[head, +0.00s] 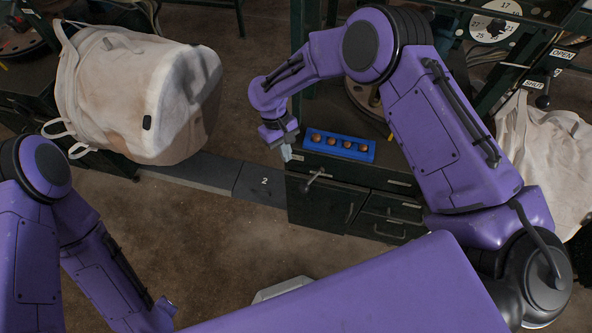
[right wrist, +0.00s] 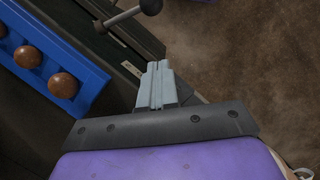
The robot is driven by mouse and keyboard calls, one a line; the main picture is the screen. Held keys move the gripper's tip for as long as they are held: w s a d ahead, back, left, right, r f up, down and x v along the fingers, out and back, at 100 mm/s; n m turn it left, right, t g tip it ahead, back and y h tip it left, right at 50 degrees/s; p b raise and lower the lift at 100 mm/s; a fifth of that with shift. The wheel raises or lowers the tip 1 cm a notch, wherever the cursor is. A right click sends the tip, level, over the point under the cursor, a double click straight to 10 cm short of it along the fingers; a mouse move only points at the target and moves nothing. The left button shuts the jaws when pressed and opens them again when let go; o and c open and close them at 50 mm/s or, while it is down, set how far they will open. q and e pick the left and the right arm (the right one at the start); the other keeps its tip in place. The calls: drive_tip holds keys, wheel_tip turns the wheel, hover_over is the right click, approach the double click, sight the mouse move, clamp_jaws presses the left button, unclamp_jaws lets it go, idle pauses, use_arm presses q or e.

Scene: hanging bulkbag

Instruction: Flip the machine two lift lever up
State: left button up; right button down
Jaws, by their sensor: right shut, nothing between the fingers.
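A lift lever (head: 313,178) sticks out from the front of the dark green machine cabinet, beside the floor plate marked 2. In the right wrist view the lever (right wrist: 124,17) shows as a metal rod with a black ball knob at the top edge. My right gripper (head: 286,153) is shut and empty, just left of and above the lever in the head view. Its grey fingers (right wrist: 158,68) are together and apart from the lever in the wrist view. My left arm is at lower left; its fingers do not show.
A blue tray (head: 367,149) with several brown balls sits on the cabinet top, close to my right gripper. A large pale bulk bag (head: 120,95) hangs at left. Another pale bag (head: 545,160) is at right, below OPEN and SHUT labels. Brown floor (head: 215,215) in front is clear.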

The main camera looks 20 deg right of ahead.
sight(312, 180)
use_arm(q)
wheel_tip(312, 180, up, 3)
drive_tip(key=p, duration=0.3)
drive_tip(key=shift+r, duration=0.2)
use_arm(e)
drive_tip(key=s+d+f, duration=0.1)
drive_tip(key=s+f, duration=0.4)
drive_tip(key=shift+d, duration=0.25)
drive_tip(key=shift+r, duration=0.1)
